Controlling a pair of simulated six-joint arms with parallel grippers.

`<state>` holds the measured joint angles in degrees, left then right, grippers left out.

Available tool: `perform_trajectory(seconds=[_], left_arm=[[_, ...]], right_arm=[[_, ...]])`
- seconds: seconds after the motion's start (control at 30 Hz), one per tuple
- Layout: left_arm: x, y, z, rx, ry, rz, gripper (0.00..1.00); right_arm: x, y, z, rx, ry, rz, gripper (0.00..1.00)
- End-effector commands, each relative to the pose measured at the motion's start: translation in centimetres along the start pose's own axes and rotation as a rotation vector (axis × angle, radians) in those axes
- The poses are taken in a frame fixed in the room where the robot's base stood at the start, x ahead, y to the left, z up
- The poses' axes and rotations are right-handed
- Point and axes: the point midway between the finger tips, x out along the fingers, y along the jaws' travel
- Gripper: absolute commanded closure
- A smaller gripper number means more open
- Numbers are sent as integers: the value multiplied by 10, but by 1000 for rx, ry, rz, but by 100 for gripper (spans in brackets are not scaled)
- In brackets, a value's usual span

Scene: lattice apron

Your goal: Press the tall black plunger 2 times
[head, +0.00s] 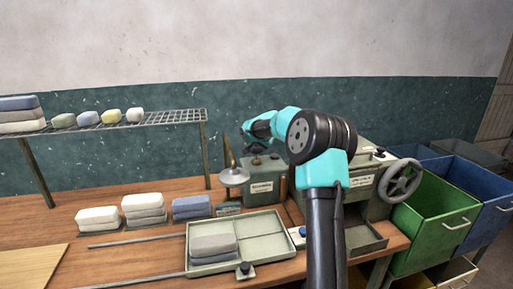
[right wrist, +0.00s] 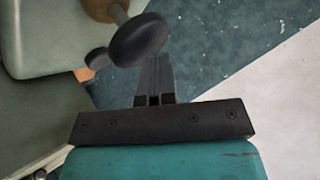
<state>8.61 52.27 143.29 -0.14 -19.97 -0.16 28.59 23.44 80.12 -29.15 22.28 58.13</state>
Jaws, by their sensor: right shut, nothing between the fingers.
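The black plunger (head: 257,148) stands on top of a small grey-green box (head: 265,187) with a white label. In the right wrist view its wide round black head (right wrist: 140,40) sits on a metal stem above a brass collar. My right gripper (head: 246,132) is shut and empty, just above and beside the plunger head. In the right wrist view its closed fingers (right wrist: 156,68) end close by the head's edge; I cannot tell whether they touch. My left gripper is not in view.
A smaller black knob (right wrist: 97,58) is beside the plunger. A balance pan (head: 233,177) stands left of the box, and a machine with a handwheel (head: 399,180) stands right. A divided tray (head: 263,224) with soap bars lies in front. A wire shelf (head: 165,118) is at left.

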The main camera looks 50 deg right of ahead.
Motion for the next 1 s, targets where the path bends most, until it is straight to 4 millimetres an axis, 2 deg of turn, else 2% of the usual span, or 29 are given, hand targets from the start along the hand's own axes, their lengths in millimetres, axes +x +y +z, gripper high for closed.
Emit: perform_trajectory(seconds=[1.0], left_arm=[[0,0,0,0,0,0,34]], right_arm=[[8,6,6,0,-3,2,100]])
